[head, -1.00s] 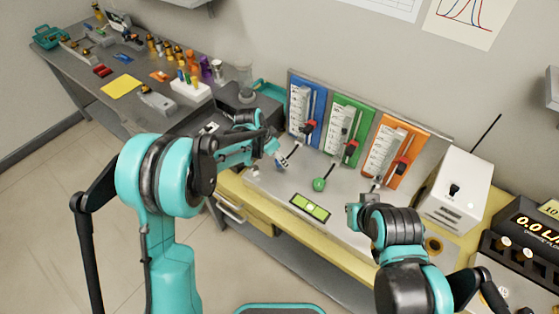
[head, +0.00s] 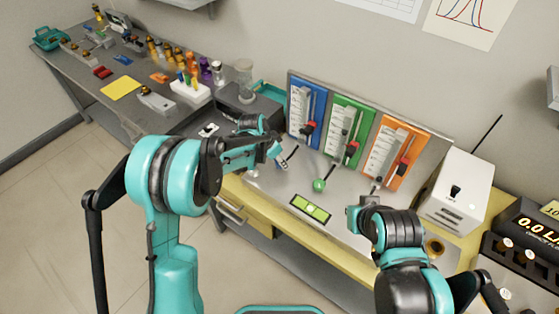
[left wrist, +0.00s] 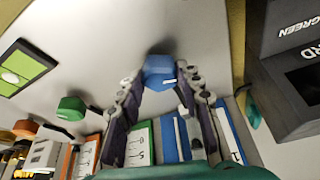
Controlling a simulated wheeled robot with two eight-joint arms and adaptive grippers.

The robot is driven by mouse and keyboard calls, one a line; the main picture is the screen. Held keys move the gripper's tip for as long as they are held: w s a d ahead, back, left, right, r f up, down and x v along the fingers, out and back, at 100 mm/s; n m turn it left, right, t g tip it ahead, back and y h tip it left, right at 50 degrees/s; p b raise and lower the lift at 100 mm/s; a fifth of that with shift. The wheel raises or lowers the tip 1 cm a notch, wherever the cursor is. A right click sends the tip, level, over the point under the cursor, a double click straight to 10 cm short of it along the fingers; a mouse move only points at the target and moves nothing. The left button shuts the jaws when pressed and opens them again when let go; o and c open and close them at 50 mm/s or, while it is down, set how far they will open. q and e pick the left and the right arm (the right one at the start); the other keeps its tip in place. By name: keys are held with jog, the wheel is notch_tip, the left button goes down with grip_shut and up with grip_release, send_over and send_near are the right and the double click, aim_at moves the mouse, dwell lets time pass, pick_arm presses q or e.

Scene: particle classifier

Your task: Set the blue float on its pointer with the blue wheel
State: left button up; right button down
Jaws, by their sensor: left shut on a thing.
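The blue panel (head: 306,103) stands at the left of three upright gauge panels. It carries a pale scale and a clear tube, with a red and black pointer (head: 308,127) low on it. The blue float is too small to make out. The blue wheel (left wrist: 160,72) sits between the fingertips of my left gripper (left wrist: 155,84), which is shut on it. In the head view my left gripper (head: 279,159) is at the bench surface below the blue panel and mostly covers the wheel. My right gripper (head: 352,216) is at the bench's right part; its fingers are not clear.
The green wheel (head: 319,185) is just right of my left gripper. A level (head: 310,208) lies in front on the grey bench. Green (head: 345,128) and orange (head: 394,152) panels stand beside the blue one. A white box (head: 456,195) is at the right.

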pick_arm(q)
jog(key=n+t, duration=0.1)
jog(key=n, duration=0.1)
jog(key=shift+d+n+y, duration=0.1)
jog(key=shift+n+y, duration=0.2)
jog(key=shift+n, duration=0.1)
jog(key=n, duration=0.2)
jog(key=n+y+b, duration=0.1)
jog(key=n, duration=0.1)
jog(key=shift+s+d+n+t+y, duration=0.1)
jog(key=shift+d+n+t+y, duration=0.05)
jog(key=shift+n+t+y, duration=0.15)
jog(key=n+y, duration=0.2)
jog(key=n, duration=0.2)
jog(key=shift+d+n, duration=0.1)
jog(key=shift+n, duration=0.2)
jog(key=shift+n+y+b, duration=0.3)
jog(key=shift+n+y, duration=0.3)
jog(key=shift+n, duration=1.2)
jog(key=o, duration=1.1)
jog(key=shift+o, duration=0.2)
